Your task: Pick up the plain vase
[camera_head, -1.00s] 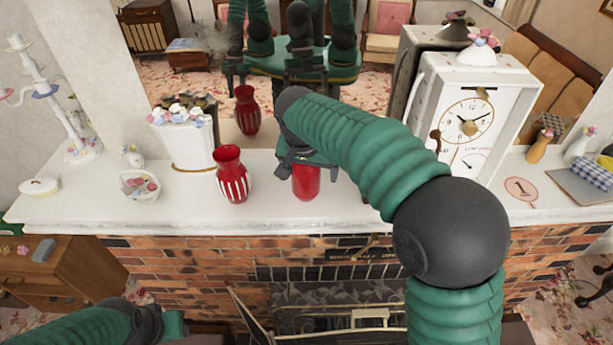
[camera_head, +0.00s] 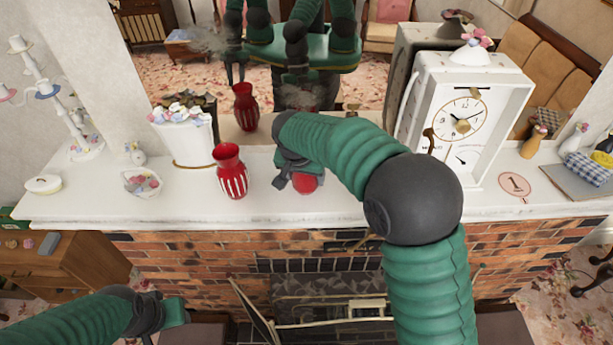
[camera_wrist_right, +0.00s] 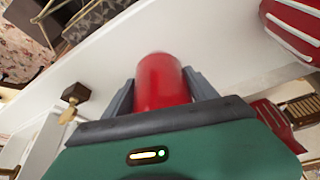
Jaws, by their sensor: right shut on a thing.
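The plain vase (camera_head: 306,184) is red and unmarked. In the head view only a small part of it shows below my right gripper (camera_head: 300,181), which hides the rest. In the right wrist view the plain vase (camera_wrist_right: 162,80) sits between the two grey fingers of my right gripper (camera_wrist_right: 163,88), which is shut on it. I cannot tell whether its base touches the mantel. My left gripper (camera_head: 170,315) is low at the left, in front of the fireplace and away from the vase. Its jaws do not show clearly.
A red vase with white stripes (camera_head: 231,172) stands close to the left on the white mantel (camera_head: 95,208). A white flowered pot (camera_head: 186,142) is behind it. A large white clock (camera_head: 468,125) stands to the right. A mirror backs the shelf. The front edge drops to brick.

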